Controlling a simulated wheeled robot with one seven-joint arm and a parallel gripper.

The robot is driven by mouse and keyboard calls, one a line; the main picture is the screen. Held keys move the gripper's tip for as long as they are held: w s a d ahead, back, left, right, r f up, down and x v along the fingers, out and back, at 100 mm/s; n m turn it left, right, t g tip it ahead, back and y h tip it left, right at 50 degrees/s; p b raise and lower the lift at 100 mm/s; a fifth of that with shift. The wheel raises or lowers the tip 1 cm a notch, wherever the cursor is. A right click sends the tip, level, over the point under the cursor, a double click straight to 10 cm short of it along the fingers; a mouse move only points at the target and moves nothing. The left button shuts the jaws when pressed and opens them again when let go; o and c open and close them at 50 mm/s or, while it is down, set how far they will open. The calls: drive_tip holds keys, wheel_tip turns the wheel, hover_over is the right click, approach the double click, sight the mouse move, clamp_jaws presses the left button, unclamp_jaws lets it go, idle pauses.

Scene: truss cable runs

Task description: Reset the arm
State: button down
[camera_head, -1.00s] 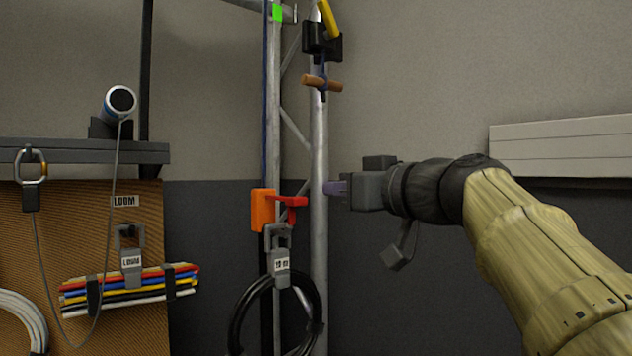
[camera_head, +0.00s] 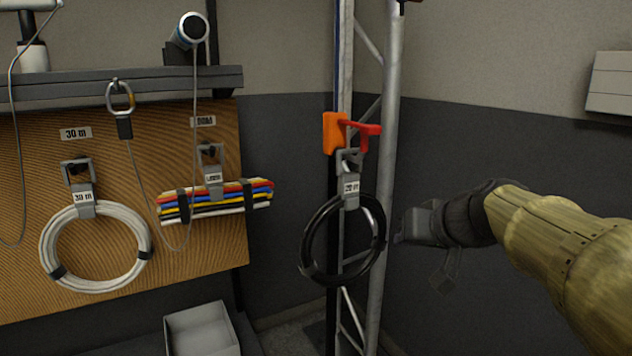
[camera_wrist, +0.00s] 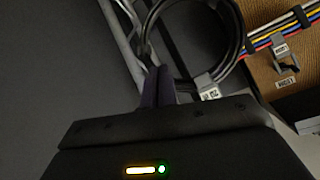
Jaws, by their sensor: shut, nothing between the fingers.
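My gripper (camera_head: 400,238) is at the right of the truss in the head view, with its fingers pointing left toward the truss. In the wrist view its fingers (camera_wrist: 158,88) are together with nothing between them. A black cable coil (camera_head: 308,250) with a grey tagged hanger (camera_head: 350,190) hangs from an orange and red clamp (camera_head: 335,133) on the truss (camera_head: 390,130). The coil also shows at the top of the wrist view (camera_wrist: 238,45), beyond the fingertips. My gripper looks apart from the coil.
A brown board (camera_head: 25,150) at left carries a white cable coil (camera_head: 48,245) and a multicoloured cable loom (camera_head: 215,202). A shelf (camera_head: 120,82) runs above it. A light bin (camera_head: 203,333) stands below. A pale wall box (camera_head: 612,85) is at far right.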

drive_tip(key=s+a+f+g+h+p, duration=0.2)
drive_tip(key=s+f+g+h+p, duration=0.2)
drive_tip(key=s+f+g+p, duration=0.85)
drive_tip(key=s+r+t+p, duration=0.3)
drive_tip(key=r+t+p, duration=0.2)
drive_tip(key=r+p, duration=2.7)
drive_tip(key=p, duration=0.3)
drive_tip(key=shift+s+d+r, duration=0.2)
drive_tip(key=shift+r, duration=0.1)
drive_tip(key=shift+d+f, duration=0.1)
drive_tip(key=shift+d, duration=0.05)
